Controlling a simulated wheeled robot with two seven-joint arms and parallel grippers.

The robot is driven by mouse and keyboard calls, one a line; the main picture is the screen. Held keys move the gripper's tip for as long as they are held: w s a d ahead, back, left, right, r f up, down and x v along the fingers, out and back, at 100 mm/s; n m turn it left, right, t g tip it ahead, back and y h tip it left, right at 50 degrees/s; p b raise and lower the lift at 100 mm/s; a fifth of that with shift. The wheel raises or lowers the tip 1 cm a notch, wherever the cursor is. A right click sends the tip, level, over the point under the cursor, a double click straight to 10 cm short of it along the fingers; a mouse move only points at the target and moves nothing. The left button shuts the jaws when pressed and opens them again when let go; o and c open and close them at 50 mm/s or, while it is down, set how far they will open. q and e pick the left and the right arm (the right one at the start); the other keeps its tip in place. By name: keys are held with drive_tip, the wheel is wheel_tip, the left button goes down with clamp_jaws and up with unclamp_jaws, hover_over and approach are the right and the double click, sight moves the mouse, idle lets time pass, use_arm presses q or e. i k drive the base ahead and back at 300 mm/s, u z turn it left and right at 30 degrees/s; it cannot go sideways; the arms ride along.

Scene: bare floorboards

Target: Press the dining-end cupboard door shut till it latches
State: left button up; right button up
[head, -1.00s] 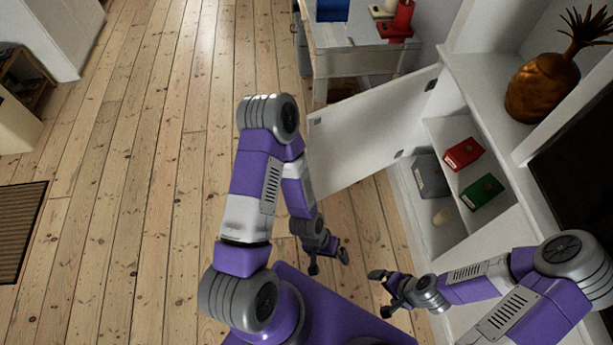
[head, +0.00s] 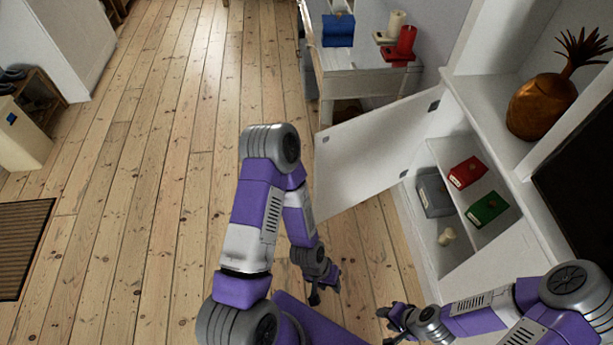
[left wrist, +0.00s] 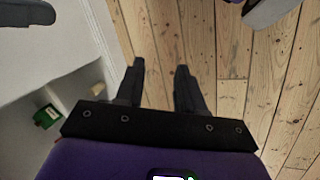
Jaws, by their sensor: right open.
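The white cupboard door (head: 365,160) stands wide open in the head view, swung out from the white cupboard (head: 440,265) on the right. Its hinges show along the cupboard side. Inside are a red box (head: 466,171), a green box (head: 487,209), a grey box (head: 434,193) and a small pale object (head: 447,237). My left gripper (head: 326,291) is below the door's lower edge in the picture, apart from it; the left wrist view shows its fingers (left wrist: 160,84) parted and empty. My right gripper (head: 384,318) is open and empty in front of the cupboard.
A white table (head: 365,78) with a blue item (head: 338,29) and candles (head: 404,42) stands behind the door. A dark mat (head: 22,245) lies at far left. The floorboards between are clear.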

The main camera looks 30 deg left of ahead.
sight(359, 158)
drive_tip(key=k, duration=1.05)
drive_tip(key=u, duration=1.05)
drive_tip(key=i, duration=2.15)
drive_tip(key=z, duration=1)
